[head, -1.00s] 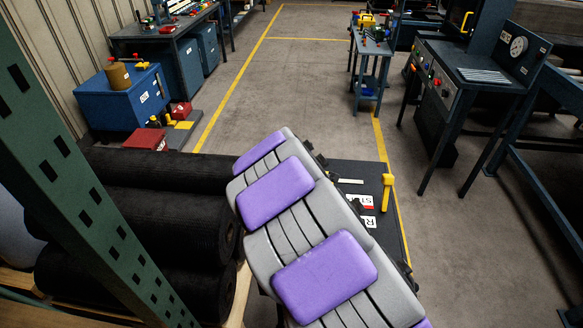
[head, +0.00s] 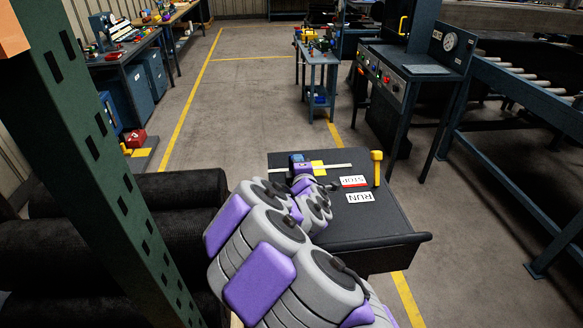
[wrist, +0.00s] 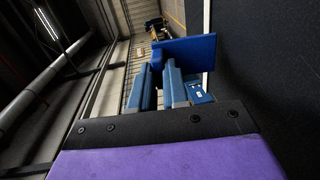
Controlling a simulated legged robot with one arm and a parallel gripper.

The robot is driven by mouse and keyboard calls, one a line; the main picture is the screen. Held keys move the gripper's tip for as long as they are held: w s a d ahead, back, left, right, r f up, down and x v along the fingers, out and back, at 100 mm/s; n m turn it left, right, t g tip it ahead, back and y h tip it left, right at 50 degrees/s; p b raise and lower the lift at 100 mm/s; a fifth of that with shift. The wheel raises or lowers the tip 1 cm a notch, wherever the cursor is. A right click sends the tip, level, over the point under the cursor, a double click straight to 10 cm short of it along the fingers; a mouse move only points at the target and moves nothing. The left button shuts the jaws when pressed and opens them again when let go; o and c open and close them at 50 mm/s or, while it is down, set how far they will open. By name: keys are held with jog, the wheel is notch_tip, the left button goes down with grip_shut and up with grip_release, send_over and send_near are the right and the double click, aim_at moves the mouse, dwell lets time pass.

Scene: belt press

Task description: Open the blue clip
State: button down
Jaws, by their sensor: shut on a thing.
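The blue clip (head: 297,161) is on the dark sloped panel top (head: 285,225), at the pale metal strip, partly covered by my gripper (head: 300,177). In the wrist view the blue clip (wrist: 184,48) shows as a flat blue plate. Two upright blue bars stand just below it; I cannot tell which part they belong to. My gripper is at the clip and shut on it.
A yellow-handled lever (head: 377,167) stands right of the clip, beside the STOP label (head: 354,182) and RUN label (head: 360,197). Black rolls (head: 110,235) and a green rack post (head: 100,150) are at left. A small yellow tab (head: 318,167) lies by the strip. Open floor lies beyond.

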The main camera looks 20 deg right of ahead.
jog(key=shift+d+f, duration=0.1)
jog(key=shift+f, duration=0.05)
jog(key=c, duration=1.4)
grip_release()
jog(key=shift+o, duration=1.4)
